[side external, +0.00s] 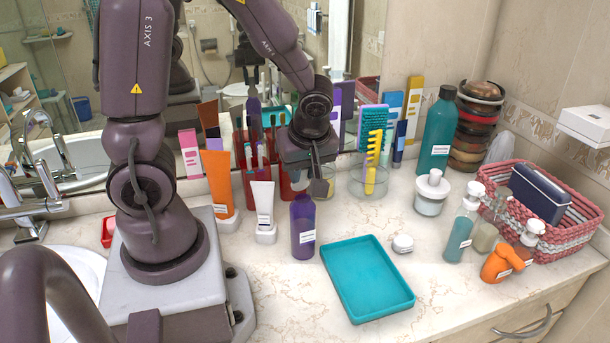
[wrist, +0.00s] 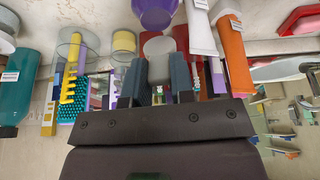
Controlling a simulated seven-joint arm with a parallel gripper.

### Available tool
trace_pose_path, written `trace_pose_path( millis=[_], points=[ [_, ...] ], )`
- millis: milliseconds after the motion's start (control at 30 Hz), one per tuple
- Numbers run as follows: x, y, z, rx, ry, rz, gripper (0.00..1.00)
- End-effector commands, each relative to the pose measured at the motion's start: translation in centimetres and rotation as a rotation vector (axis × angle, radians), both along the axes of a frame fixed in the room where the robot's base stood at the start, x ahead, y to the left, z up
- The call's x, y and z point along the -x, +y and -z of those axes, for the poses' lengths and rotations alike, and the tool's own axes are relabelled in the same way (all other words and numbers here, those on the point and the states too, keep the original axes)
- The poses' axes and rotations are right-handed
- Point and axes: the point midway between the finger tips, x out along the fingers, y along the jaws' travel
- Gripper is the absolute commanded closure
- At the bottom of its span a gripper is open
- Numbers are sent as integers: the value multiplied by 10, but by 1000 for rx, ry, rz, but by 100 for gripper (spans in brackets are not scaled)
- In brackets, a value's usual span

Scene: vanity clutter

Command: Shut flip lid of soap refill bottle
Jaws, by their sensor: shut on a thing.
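A purple bottle (side external: 302,232) with a white label, too small to read, stands upright on the counter; I take it as the soap refill bottle. Its purple body also shows at the top of the wrist view (wrist: 155,12). My gripper (side external: 318,182) is just above the bottle's top, pointing down. In the wrist view, the two dark fingers (wrist: 160,82) are a short way apart with a grey round flip lid (wrist: 158,46) at their tips. They appear shut on this lid. The fingers hide much of the bottle's top and hinge in the side view.
A teal tray (side external: 395,302) lies in front of the bottle. A white tube (side external: 262,203) and an orange tube (side external: 218,183) stand to its left. A glass cup with a yellow comb (side external: 374,155) is behind right. Pump bottles and a pink basket (side external: 575,240) stand farther right.

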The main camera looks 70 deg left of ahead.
Motion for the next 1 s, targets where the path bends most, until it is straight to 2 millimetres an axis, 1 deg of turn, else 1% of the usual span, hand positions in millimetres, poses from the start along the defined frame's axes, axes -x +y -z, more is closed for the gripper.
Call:
trace_pose_path(
  millis=[200,400,933,967,1000],
  points=[
    [1,8,-1,114,-6,-4,100],
    [2,10,-1,171,-4,-2,100],
    [3,11,0,194,2,2,100],
    [3,10,0,194,3,1,73],
    [3,10,0,194,3,1,64]
  ],
)
